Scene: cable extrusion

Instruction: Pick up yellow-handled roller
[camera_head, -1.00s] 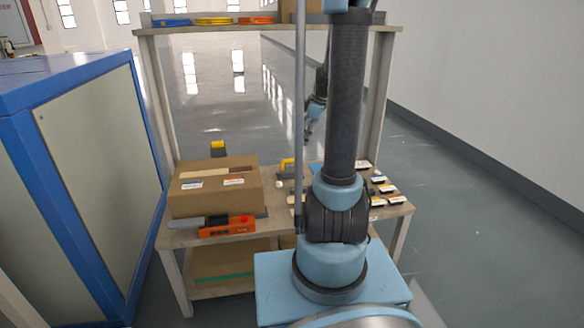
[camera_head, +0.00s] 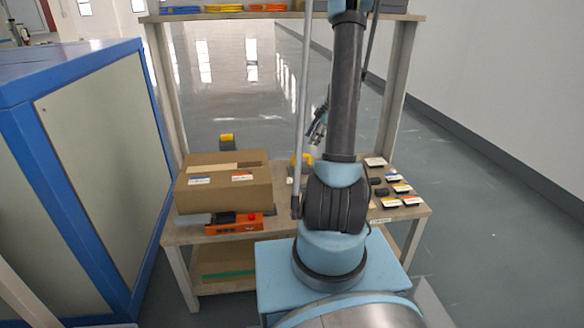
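Another yellow and dark item (camera_head: 227,142) shows behind the box. My gripper (camera_head: 316,138) hangs above the back of the bench, close to the first yellow item in the picture and partly behind my arm. Its fingers are too small and dark to show whether they are open or shut.
The cardboard box (camera_head: 222,188) fills the left of the workbench (camera_head: 190,236), with an orange tool (camera_head: 233,224) in front. Several small labelled blocks (camera_head: 401,188) lie at the right. A shelf (camera_head: 240,15) spans above. A blue-framed cabinet (camera_head: 85,170) stands left.

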